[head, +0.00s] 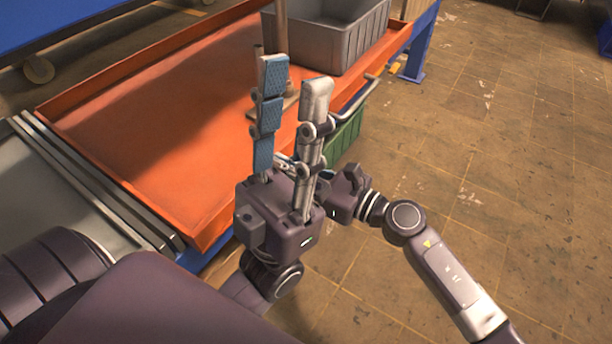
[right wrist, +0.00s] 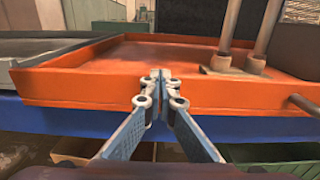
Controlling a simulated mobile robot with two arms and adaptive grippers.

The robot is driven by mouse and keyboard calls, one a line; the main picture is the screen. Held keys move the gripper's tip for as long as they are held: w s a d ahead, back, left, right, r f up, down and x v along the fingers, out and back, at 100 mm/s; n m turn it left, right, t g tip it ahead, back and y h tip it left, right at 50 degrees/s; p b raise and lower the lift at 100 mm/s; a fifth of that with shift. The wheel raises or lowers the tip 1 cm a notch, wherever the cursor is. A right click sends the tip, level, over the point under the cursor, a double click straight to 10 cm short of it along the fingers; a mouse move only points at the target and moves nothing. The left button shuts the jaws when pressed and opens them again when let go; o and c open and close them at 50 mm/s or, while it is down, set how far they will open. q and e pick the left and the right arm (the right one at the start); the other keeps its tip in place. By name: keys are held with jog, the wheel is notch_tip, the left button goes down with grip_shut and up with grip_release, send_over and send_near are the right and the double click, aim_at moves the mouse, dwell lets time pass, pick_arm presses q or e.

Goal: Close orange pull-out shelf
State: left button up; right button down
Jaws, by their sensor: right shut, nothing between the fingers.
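The orange pull-out shelf (head: 150,140) is a shallow tray with a raised rim, extending out from the left and back in the head view. Its orange front wall (right wrist: 80,88) spans the right wrist view. My left gripper (head: 294,80) is open and empty, its fingers pointing up in front of the shelf. My right gripper (right wrist: 160,80) is shut and empty, its fingertips pointing at the shelf's wall; I cannot tell whether they touch it. In the head view it is mostly hidden behind the left gripper. A grey bar handle (head: 358,101) sits on the shelf's right side.
A grey bin (head: 340,40) and a metal post on a base plate (right wrist: 232,68) stand on the shelf. A green crate (head: 345,135) is beneath it. Grey metal rails (head: 85,180) adjoin its left end.

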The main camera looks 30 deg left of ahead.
jog(key=a+b, duration=0.1)
jog(key=a, duration=0.3)
jog(key=shift+w+a+f, duration=0.1)
jog(key=shift+w+a, duration=0.05)
jog(key=shift+a, duration=0.35)
jog(key=shift+r, duration=0.2)
jog(key=shift+w+r, duration=0.1)
